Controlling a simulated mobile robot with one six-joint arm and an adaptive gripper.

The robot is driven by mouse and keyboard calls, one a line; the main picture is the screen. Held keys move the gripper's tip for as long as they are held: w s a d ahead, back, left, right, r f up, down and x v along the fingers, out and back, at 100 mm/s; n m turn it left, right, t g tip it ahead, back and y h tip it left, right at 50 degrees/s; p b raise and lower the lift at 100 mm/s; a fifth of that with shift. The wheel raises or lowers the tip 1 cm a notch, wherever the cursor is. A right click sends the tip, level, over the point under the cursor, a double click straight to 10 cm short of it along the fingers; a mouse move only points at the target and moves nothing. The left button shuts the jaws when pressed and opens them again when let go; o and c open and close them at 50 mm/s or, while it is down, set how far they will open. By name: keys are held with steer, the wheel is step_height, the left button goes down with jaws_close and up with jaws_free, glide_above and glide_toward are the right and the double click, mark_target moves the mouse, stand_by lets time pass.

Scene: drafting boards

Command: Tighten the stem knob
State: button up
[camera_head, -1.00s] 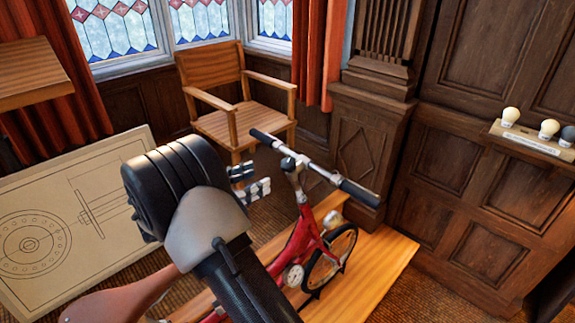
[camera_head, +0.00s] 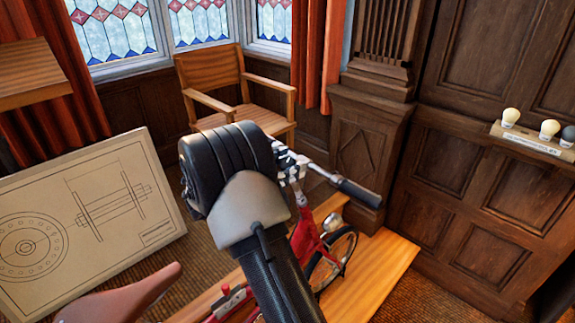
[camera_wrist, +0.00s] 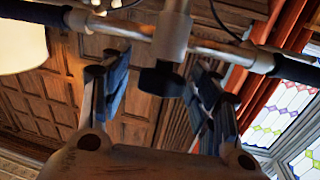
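The red bicycle (camera_head: 306,238) stands with its handlebar (camera_head: 357,193) near the front of my gripper (camera_head: 288,163). My arm hides the left grip and much of the frame in the head view. In the wrist view, the silver stem (camera_wrist: 172,35) meets the handlebar and ends in a black stem knob (camera_wrist: 161,80). My gripper (camera_wrist: 157,72) is open there, with one blue-padded finger on each side of the knob. Gaps show on both sides, so the fingers do not appear to touch it. I cannot tell whether the knob is fully between the pads.
The bicycle is on a wooden platform (camera_head: 384,263). A wooden armchair (camera_head: 212,72) stands behind, and a drafting board (camera_head: 88,215) leans at left. A dark panelled cabinet (camera_head: 470,180) with a bulb shelf (camera_head: 530,140) is at right. The brown saddle (camera_head: 118,295) is at lower left.

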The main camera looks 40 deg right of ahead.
steer(key=c, duration=1.1)
steer(key=shift+o, duration=0.2)
steer(key=shift+g, duration=0.3)
steer(key=shift+r+m+g+y+p, duration=0.1)
steer(key=shift+m+g+y+p, duration=0.3)
steer(key=shift+m+g, duration=0.7)
steer(key=shift+m+g+y+p, duration=0.45)
steer(key=shift+m+g+y, duration=0.05)
steer(key=shift+m+g, duration=0.9)
steer(key=o, duration=1.1)
